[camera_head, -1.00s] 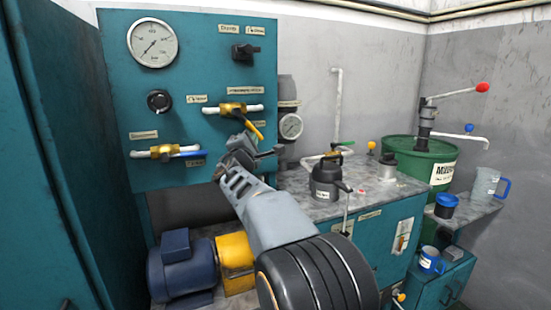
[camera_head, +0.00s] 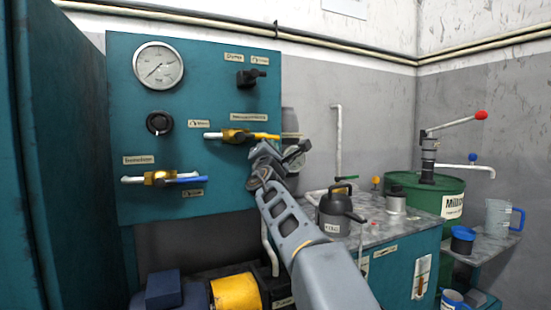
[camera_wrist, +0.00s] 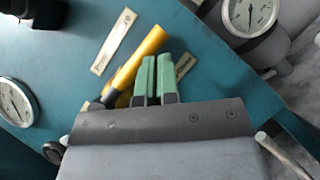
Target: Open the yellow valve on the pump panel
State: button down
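The teal pump panel (camera_head: 205,85) stands on the left in the head view. Its upper brass valve (camera_head: 234,135) has a yellow handle (camera_head: 266,137) that lies level, in line with the white pipe. My gripper (camera_head: 276,157) is just below the handle's right end. In the wrist view the yellow handle (camera_wrist: 142,60) runs slantwise, left of and close beside my gripper (camera_wrist: 156,78). The green fingertips are together, with nothing seen between them. Whether a finger touches the handle is not clear.
A lower valve with a blue handle (camera_head: 186,180) sits at the panel's lower left. A gauge (camera_head: 158,65) and a black switch (camera_head: 250,77) are above. A bench with a dark oil can (camera_head: 336,210) and a green drum (camera_head: 425,193) stand to the right.

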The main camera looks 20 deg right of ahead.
jog(key=shift+d+r, duration=0.15)
jog(key=shift+r, duration=0.2)
dwell(0.4)
jog(key=s+f+b, duration=0.9)
jog(key=shift+f, duration=0.35)
jog(key=shift+r, duration=0.1)
dwell(0.5)
